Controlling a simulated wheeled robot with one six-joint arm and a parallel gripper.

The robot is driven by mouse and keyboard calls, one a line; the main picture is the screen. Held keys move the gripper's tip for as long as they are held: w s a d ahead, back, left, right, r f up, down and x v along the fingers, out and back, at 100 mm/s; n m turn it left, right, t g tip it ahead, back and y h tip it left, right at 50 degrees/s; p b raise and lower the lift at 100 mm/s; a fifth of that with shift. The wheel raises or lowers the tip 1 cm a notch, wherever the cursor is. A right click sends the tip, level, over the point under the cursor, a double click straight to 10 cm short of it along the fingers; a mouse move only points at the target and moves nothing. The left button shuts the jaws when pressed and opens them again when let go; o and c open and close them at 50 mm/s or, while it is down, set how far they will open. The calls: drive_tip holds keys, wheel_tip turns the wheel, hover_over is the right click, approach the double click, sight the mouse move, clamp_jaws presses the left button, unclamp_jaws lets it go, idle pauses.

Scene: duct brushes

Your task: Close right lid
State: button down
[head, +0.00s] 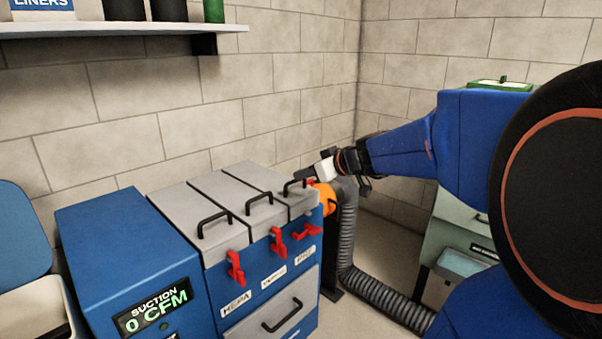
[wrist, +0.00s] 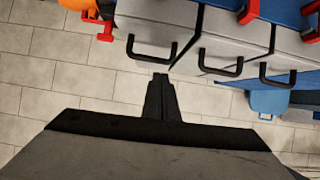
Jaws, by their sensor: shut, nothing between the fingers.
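The right lid (head: 270,180) is the grey one at the right end of a row of three on the blue unit. It looks down, about level with its neighbours; a small gap cannot be ruled out. Its black handle (head: 294,185) also shows in the wrist view (wrist: 152,57). Its red latch (head: 307,233) sticks out sideways and appears unfastened. My gripper (head: 308,173) is shut and empty, over the right lid's far right side. In the wrist view its fingertips (wrist: 161,78) appear close to that handle; contact cannot be told.
The middle lid (head: 240,186) and left lid (head: 188,207) lie flat, their red latches (head: 277,241) hanging down. An orange fitting (head: 325,196) and a grey hose (head: 347,240) stand at the unit's right. A shelf (head: 120,29) hangs on the wall. A green cabinet (head: 455,235) stands at right.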

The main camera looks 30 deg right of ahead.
drive_tip(key=s+d+f, duration=0.1)
drive_tip(key=s+f, duration=0.2)
drive_tip(key=s, duration=0.2)
drive_tip(key=shift+s+d+f, duration=0.3)
drive_tip(key=shift+s+d, duration=0.1)
drive_tip(key=s+a+f+g, duration=0.3)
drive_tip(key=s+a, duration=0.3)
drive_tip(key=a, duration=0.1)
drive_tip(key=s+a+f+g, duration=0.2)
drive_tip(key=s+a+f, duration=0.1)
drive_tip(key=s+a, duration=0.3)
drive_tip(key=s+d+f+m+g+h, duration=0.1)
drive_tip(key=s+f+m+g+h, duration=0.1)
drive_tip(key=s, duration=0.9)
drive_tip(key=shift+s+d+f+m+h, duration=0.2)
drive_tip(key=shift+d+f+m+h, duration=0.2)
drive_tip(key=shift+f+m+h, duration=0.4)
drive_tip(key=shift+r, duration=0.15)
